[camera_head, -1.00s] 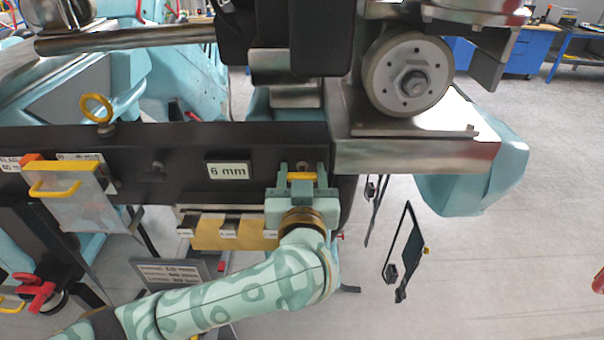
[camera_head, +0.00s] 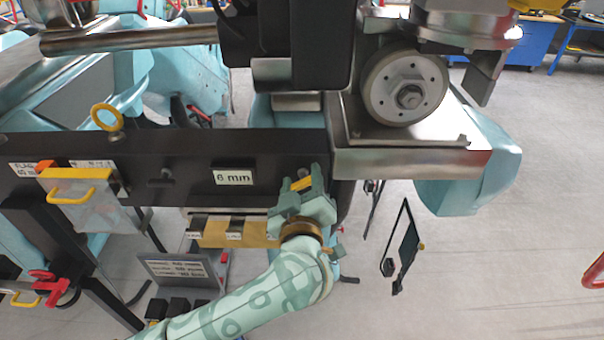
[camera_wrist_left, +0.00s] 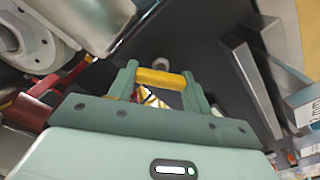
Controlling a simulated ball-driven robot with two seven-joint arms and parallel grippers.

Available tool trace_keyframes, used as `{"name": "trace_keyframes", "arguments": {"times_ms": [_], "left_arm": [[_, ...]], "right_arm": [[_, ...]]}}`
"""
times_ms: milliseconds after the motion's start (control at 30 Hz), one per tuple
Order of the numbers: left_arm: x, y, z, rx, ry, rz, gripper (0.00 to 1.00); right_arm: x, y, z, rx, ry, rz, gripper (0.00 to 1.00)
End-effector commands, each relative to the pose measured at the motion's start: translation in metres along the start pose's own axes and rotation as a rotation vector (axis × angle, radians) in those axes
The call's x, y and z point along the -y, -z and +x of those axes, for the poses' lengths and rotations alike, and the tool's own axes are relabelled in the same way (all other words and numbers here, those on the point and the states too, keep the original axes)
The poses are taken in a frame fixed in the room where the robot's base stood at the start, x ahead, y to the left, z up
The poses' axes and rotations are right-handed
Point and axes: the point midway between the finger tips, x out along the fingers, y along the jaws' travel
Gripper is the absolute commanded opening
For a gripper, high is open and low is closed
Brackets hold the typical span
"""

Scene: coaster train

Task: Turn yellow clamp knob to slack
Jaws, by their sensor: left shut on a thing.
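The yellow clamp knob (camera_head: 301,184) is a short bar on the dark beam, right of the "6 mm" label (camera_head: 233,177). My left gripper (camera_head: 303,187) is shut on it, one finger on each side, and sits tilted clockwise in the head view. In the left wrist view the knob (camera_wrist_left: 161,78) spans between the two fingertips, close in front of the dark beam. The knob's mount is mostly hidden behind the gripper. My right gripper is not in view.
A wheel (camera_head: 404,88) with a central nut is above right of the knob. A yellow shim holder (camera_head: 237,233) hangs below the beam, left of my wrist. A clear box with a yellow handle (camera_head: 80,198) is at the left. Open floor lies at the right.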

Motion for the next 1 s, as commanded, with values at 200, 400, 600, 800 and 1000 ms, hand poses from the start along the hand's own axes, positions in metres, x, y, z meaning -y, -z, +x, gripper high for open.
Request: {"name": "trace_keyframes", "arguments": {"times_ms": [200, 400, 600, 800, 1000], "left_arm": [[0.001, -0.001, 0.000, 0.004, 0.005, -0.206, 0.26], [0.003, -0.001, 0.000, 0.003, 0.005, -0.395, 0.26], [0.004, -0.002, 0.000, 0.002, 0.005, -0.583, 0.26], [0.004, -0.003, 0.000, 0.001, 0.005, -0.751, 0.26], [0.005, -0.003, 0.000, 0.001, 0.004, -0.876, 0.26]], "right_arm": [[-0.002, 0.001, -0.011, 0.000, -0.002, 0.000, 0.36], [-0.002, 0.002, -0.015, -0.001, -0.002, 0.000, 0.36], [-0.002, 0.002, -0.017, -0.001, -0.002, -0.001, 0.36], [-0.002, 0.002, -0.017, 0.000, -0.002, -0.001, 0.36], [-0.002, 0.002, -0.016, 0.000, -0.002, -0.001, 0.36]]}}
